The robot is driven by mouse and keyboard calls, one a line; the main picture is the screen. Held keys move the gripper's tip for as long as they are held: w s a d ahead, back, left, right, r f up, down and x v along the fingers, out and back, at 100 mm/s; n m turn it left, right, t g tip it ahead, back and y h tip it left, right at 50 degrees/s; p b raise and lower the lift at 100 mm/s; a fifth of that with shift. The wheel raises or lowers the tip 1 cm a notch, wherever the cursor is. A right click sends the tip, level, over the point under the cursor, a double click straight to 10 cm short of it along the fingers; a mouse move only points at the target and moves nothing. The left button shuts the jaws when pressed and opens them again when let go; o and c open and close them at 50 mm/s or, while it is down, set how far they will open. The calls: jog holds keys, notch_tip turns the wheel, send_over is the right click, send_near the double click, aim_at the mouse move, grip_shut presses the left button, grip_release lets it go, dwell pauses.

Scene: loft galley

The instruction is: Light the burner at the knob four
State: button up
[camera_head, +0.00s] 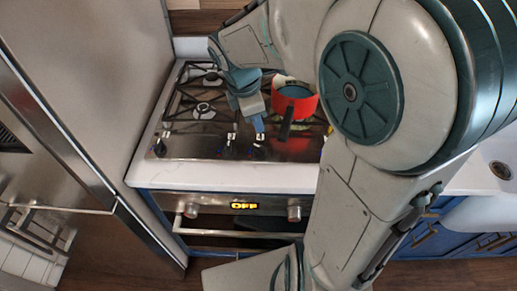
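The gas cooktop (185,141) is set in a white counter, with several control knobs along its front edge. One knob (160,148) is at the left end and another knob (230,148) is near the middle. I cannot read any numbers on them. My gripper (258,126) points down over the front middle of the cooktop, just above the knobs and left of the red pot. The fingers are small and partly overlapped, so I cannot tell whether they are open or touching a knob. No flame is visible on the burners in view.
A red pot (306,107) stands on the right side of the cooktop, its dark handle pointing forward beside my gripper. Below, the oven front has two knobs (192,210) and a display (244,206) reading OFF. A sink (501,171) is at right. My arm hides the cooktop's right end.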

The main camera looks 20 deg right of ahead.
aim_at(260, 147)
jog(key=f+m+y+b, duration=0.1)
jog(key=f+m+b, duration=0.1)
jog(key=f+m, duration=0.1)
jog(key=w+d+f+m+b, duration=0.1)
jog(key=f+m, duration=0.2)
jog(key=f, duration=0.2)
jog(key=f+m+g+y+b, duration=0.1)
jog(key=f+m+b, duration=0.1)
jog(key=f+m, duration=0.1)
jog(key=shift+w+d+f+y+b, duration=0.15)
jog(key=shift+f, duration=0.3)
jog(key=shift+w+d+f+y+b, duration=0.1)
jog(key=shift+w+f+y+b, duration=0.05)
jog(key=shift+f, duration=0.3)
jog(key=shift+c, duration=0.3)
